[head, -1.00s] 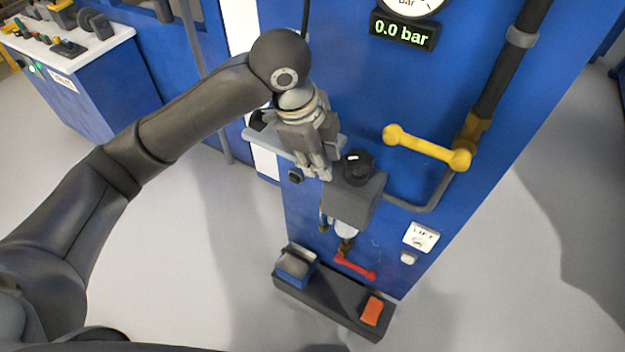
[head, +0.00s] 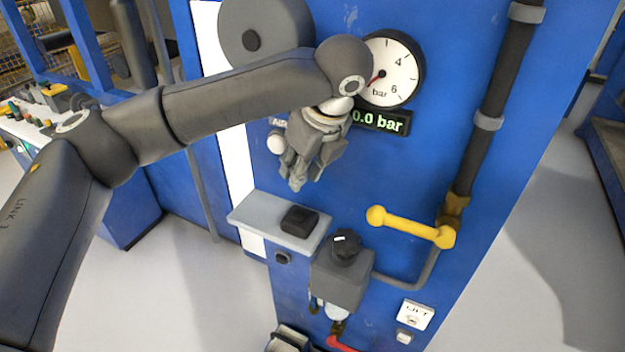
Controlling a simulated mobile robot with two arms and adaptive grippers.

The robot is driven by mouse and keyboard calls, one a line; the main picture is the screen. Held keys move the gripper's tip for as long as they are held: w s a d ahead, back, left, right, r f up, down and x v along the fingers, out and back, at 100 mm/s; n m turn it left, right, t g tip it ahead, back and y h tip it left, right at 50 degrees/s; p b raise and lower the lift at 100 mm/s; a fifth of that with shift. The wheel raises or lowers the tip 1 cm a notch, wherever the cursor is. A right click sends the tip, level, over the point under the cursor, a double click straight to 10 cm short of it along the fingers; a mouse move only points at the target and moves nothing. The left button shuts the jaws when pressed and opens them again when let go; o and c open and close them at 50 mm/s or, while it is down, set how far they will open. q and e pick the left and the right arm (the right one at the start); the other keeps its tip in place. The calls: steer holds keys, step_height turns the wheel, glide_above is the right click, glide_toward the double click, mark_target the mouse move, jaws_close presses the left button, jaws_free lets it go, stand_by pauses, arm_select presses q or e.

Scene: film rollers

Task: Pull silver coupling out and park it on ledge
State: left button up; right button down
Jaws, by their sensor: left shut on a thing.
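My left gripper (head: 297,183) hangs fingers down in front of the blue cabinet, below the gauge and above the ledge. It is shut on a small light grey piece, seemingly the silver coupling, which its fingers mostly hide. A pale round fitting (head: 277,143) sits on the panel just left of the gripper, under a partly covered label. The grey ledge (head: 252,207) juts from the cabinet below, with a black block (head: 299,221) on its right part. The left part of the ledge is bare. My right gripper is out of view.
The pressure gauge (head: 394,70) and the 0.0 bar display (head: 382,121) are close to my left wrist. A yellow handle (head: 411,227) and a grey box with a black knob (head: 345,247) stick out at lower right. A dark pipe (head: 484,100) runs down the right.

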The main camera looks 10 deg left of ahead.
arm_select(q)
steer(key=shift+f, duration=3.7)
steer(key=shift+r+p, duration=0.1)
steer(key=shift+p, duration=0.6)
steer(key=shift+p, duration=0.8)
steer(key=shift+p, duration=0.75)
